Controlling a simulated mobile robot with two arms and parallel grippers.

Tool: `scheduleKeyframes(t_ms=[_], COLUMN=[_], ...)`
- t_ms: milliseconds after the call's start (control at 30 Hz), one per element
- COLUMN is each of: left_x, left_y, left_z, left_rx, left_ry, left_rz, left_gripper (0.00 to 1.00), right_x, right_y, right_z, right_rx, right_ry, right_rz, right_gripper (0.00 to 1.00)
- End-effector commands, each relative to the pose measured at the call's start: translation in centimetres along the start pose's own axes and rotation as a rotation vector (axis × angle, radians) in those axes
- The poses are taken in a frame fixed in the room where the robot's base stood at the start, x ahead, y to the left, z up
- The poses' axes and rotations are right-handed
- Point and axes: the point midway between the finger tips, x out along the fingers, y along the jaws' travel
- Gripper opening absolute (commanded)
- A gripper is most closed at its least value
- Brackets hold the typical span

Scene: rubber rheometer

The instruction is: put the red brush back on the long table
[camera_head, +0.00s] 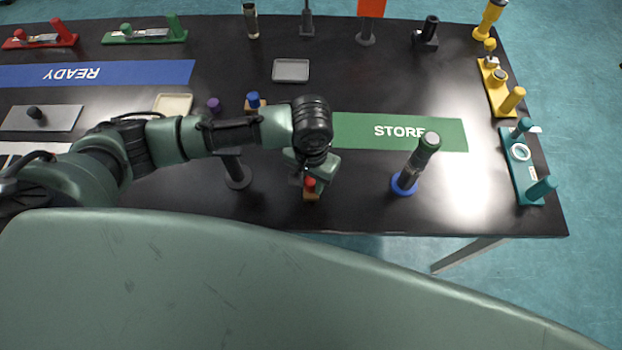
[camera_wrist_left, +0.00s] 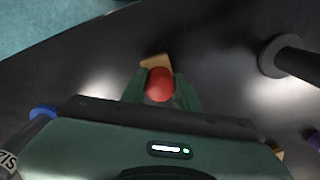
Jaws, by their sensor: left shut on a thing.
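The red brush (camera_head: 310,184) has a red round knob on a wooden-coloured block. It is at the front edge area of the long black table (camera_head: 460,215), below the green STORE strip. My left gripper (camera_head: 312,176) points down over it and is shut on its knob. The left wrist view shows the red knob (camera_wrist_left: 159,85) between the two green fingers (camera_wrist_left: 161,92), with part of the block beyond. The block is close to the tabletop; I cannot tell whether it touches. My right gripper is not in view.
A green-topped cylinder on a blue base (camera_head: 404,184) stands to the right. A dark post on a round base (camera_head: 238,178) stands close on the left. A blue-knobbed brush (camera_head: 253,101) and grey tray (camera_head: 291,70) lie farther back. The STORE strip (camera_head: 360,130) has bare room.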

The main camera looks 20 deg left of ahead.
Motion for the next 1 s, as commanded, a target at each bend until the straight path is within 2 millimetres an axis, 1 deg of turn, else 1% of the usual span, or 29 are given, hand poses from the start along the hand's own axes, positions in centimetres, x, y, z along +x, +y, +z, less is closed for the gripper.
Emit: scheduleKeyframes(t_ms=[33,67,100,133,433,567,667,900,1000], left_x=[0.1,0.2,0.2,0.2,0.1,-0.6,-2.1,-7.3,-9.3], left_y=[0.0,0.0,0.0,0.0,0.0,0.1,0.1,0.1,0.1], left_z=[0.0,0.0,0.0,0.0,0.0,0.0,-0.1,-0.1,-0.1], left_rx=[0.000,0.000,0.000,0.000,0.000,0.000,0.000,0.001,0.001], left_ry=[-0.001,0.000,0.001,0.001,0.000,0.001,0.004,0.004,0.004], left_rz=[0.000,0.000,0.000,0.000,0.000,0.001,0.002,0.002,0.002], left_gripper=[0.00,0.33,0.44,0.52,0.52,0.52,0.52,0.52,0.52], right_x=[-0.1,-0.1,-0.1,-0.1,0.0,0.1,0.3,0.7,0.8], right_y=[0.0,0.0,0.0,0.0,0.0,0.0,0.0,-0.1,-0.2], right_z=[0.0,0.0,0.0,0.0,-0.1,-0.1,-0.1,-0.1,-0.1], right_rx=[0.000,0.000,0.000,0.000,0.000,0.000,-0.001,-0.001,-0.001], right_ry=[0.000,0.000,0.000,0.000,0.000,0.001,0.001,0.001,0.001], right_rz=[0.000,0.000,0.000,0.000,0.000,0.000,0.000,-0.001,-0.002], right_gripper=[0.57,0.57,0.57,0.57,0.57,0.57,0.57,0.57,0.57])
